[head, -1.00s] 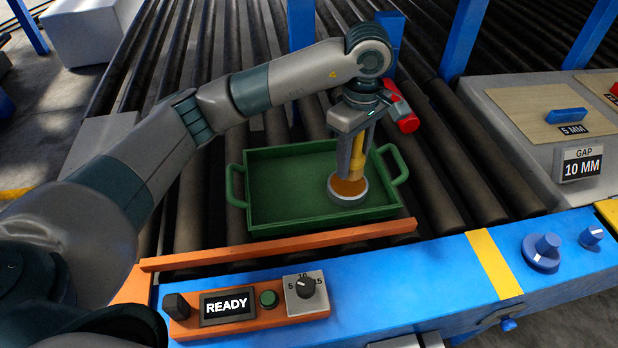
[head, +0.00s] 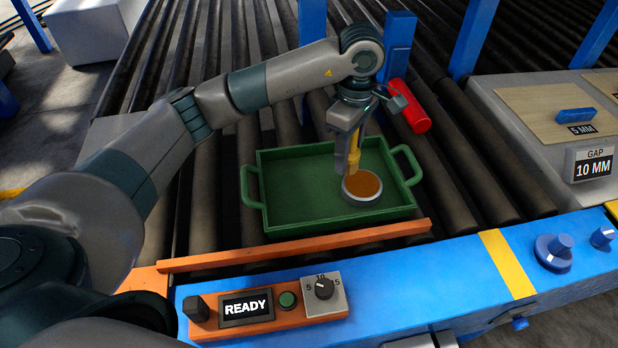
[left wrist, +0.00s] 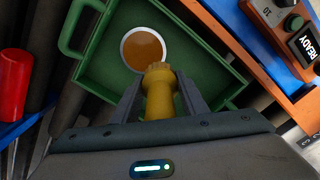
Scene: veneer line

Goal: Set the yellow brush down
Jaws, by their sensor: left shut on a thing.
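The yellow brush (head: 355,147) is between the fingers of my left gripper (head: 347,160), which is shut on it. In the left wrist view the brush (left wrist: 160,95) points toward a round, pale-rimmed dish with orange-brown contents (left wrist: 143,48). The dish (head: 362,187) sits in the right part of a green tray (head: 300,222). The brush's lower end is at the dish's back-left rim in the head view; I cannot tell whether they touch. My right gripper is not in view.
The tray's left part is empty. A blue post (head: 398,45) stands behind the arm.

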